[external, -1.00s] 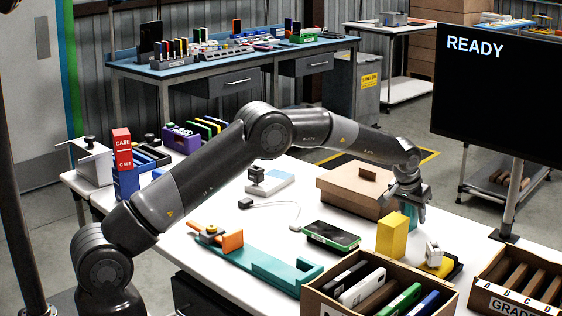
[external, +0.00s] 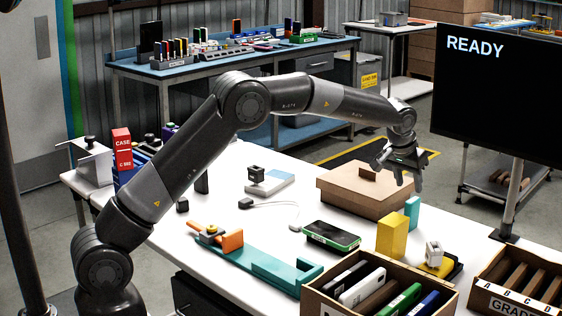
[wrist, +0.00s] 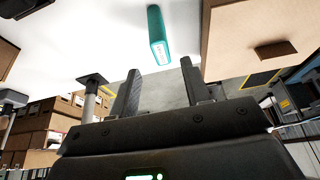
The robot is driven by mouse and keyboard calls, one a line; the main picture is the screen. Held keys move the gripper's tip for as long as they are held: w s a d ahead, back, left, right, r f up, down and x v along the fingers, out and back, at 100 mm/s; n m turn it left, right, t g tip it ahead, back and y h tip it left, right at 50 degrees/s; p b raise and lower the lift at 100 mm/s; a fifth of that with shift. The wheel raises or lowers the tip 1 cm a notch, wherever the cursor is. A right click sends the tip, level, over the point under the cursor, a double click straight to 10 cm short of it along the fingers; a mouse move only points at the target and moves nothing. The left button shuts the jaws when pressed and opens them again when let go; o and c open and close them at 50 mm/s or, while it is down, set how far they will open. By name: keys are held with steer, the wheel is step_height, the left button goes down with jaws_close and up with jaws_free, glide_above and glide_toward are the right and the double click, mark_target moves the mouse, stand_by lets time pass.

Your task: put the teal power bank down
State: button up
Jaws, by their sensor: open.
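The teal power bank (external: 412,212) stands on end on the white table, just right of the cardboard box and behind the yellow block. It also shows in the wrist view (wrist: 157,36), beyond the fingertips and apart from them. My gripper (external: 402,182) is open and empty, raised above the table beside the power bank. In the wrist view its two fingers (wrist: 160,80) are spread wide with nothing between them.
A closed cardboard box (external: 365,192) stands left of the power bank. A yellow block (external: 391,237) and a small white device on a black and yellow base (external: 434,256) stand in front. A green-edged phone-like device (external: 332,236) lies nearer. An open carton (external: 330,309) holds several power banks.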

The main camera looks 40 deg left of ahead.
steer(key=s+a+r, duration=0.8)
steer(key=s, duration=0.3)
steer(key=s+a+r, duration=0.8)
steer(key=s+r, duration=0.1)
steer(key=s, duration=0.1)
steer(key=s+a+f, duration=0.2)
steer(key=s, duration=0.7)
steer(key=s+a+f, duration=0.2)
steer(key=s+a, duration=0.1)
steer(key=s, duration=0.7)
steer(key=s+a+f+t, duration=0.1)
steer(key=s+a+f, duration=0.1)
steer(key=s, duration=0.8)
steer(key=shift+s+a, duration=0.15)
steer(key=shift+a, duration=0.35)
